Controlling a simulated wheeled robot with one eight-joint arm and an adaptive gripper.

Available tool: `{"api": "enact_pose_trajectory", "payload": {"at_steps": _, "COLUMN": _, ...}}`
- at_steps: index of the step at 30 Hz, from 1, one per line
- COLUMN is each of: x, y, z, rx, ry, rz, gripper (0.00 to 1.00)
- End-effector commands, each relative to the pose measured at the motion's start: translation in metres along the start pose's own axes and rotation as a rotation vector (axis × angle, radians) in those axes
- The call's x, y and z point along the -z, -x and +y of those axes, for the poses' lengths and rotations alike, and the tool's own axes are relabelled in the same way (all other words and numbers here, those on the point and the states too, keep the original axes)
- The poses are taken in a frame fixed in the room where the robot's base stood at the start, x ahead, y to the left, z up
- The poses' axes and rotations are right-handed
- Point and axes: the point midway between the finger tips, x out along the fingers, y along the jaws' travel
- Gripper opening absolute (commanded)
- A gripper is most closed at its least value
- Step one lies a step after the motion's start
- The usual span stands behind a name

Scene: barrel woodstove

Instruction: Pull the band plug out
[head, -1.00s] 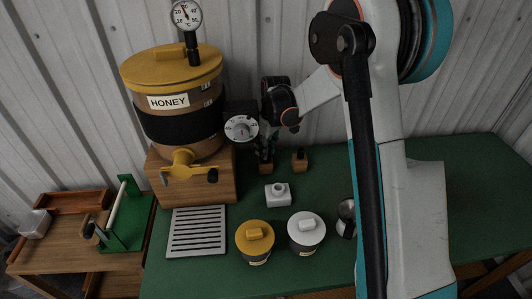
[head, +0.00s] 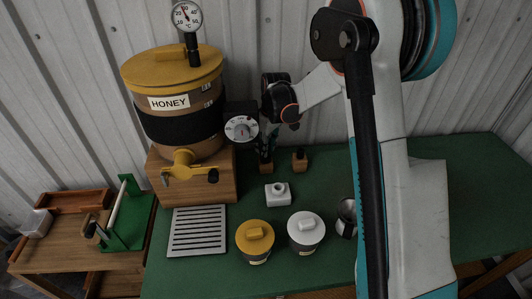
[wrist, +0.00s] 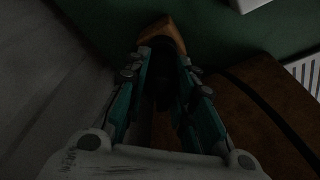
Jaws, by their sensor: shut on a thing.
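My gripper (head: 267,150) points down just right of the dial box (head: 241,128) in the head view. In the wrist view my gripper (wrist: 164,68) is shut on a small dark thing, which looks like the band plug (wrist: 162,88); shadow hides its outline. A wooden block (wrist: 164,37) lies just beyond the fingertips. This wooden block also shows under my gripper in the head view (head: 266,169). I cannot tell whether the plug is still seated in something. The black band (head: 180,127) wraps the honey tank (head: 207,97).
A second small wooden block (head: 300,164) with a dark top stands to the right. A white block (head: 278,194), a yellow-lidded jar (head: 255,237) and a white-lidded jar (head: 306,229) stand in front. A slotted grate (head: 197,231) lies left. The green table (head: 465,200) is clear at right.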

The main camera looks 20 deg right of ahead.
Motion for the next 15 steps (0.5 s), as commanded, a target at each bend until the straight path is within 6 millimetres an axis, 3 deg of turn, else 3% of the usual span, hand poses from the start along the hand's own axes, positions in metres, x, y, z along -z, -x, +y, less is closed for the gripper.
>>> {"api": "enact_pose_trajectory", "payload": {"at_steps": 15, "x": 0.0014, "y": 0.0096, "z": 0.0, "rx": 0.0, "ry": 0.0, "rz": 0.0, "gripper": 0.0}}
